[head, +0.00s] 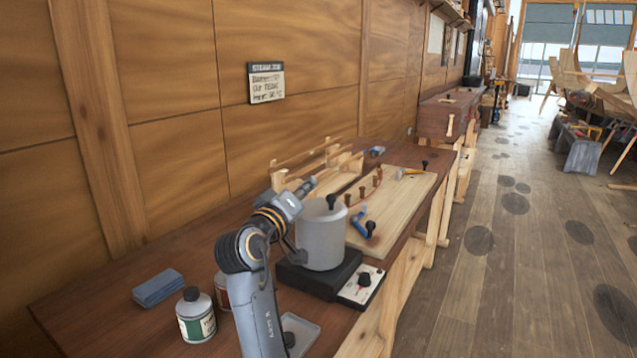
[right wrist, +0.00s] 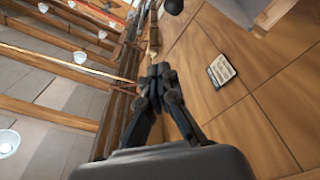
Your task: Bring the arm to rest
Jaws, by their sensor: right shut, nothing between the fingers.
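My right arm rises from the bottom of the head view, bends at a grey joint and ends in my right gripper (head: 311,184). The gripper is above the workbench, just left of the light grey pot's top in the picture, partly in front of the wooden rack. In the right wrist view my right gripper (right wrist: 160,72) has its two dark fingers together, with nothing between them. The view behind the fingers is tilted and shows wall and ceiling. My left gripper is in neither view.
The grey pot (head: 321,240) stands on a black heater with a control box (head: 360,287). A wooden rack (head: 340,165), a board (head: 400,200) with pegs, a labelled jar (head: 195,316) and blue cloth (head: 158,287) are on the bench. Floor (head: 500,260) is open at right.

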